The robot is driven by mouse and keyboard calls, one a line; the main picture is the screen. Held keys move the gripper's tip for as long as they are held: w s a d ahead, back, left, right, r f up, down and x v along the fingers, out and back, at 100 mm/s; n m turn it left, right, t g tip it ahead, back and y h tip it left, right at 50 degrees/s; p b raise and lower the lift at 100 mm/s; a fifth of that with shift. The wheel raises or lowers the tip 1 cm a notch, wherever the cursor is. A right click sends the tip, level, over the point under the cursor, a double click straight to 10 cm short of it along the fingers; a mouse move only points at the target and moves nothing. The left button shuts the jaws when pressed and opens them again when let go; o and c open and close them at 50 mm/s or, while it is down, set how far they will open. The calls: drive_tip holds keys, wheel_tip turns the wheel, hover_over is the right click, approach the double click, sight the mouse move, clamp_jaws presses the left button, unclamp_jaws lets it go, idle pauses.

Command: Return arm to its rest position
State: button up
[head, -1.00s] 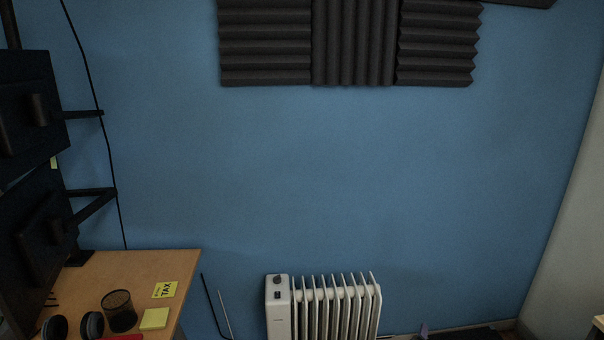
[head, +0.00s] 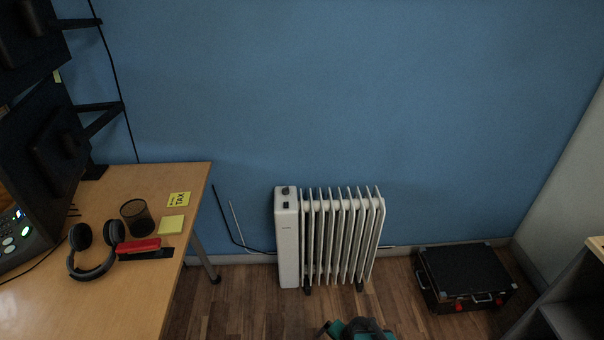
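I cannot make out my arm or my gripper in the head view. A dark and teal thing (head: 357,330) is cut off by the bottom edge of the view, right of centre. I cannot tell what it is.
A desk (head: 120,300) on the left holds headphones (head: 92,250), a red stapler-like thing (head: 139,246), a mesh cup (head: 137,217), sticky notes (head: 172,225) and monitors. A white radiator (head: 330,238) stands by the blue wall. A black case (head: 466,275) lies right. A shelf (head: 575,300) borders the right edge.

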drive_tip(key=s+d+r+n+g+h, duration=0.1)
drive_tip(key=s+d+n+g, duration=0.1)
drive_tip(key=s, duration=0.6)
drive_tip(key=s+d+r+n+g+h, duration=0.1)
drive_tip(key=s+d+n+g, duration=0.2)
drive_tip(key=s+n+g, duration=0.2)
drive_tip(key=s+n, duration=0.1)
drive_tip(key=s, duration=0.2)
drive_tip(key=shift+s+d+h, duration=0.25)
drive_tip(key=shift+d+h, duration=0.05)
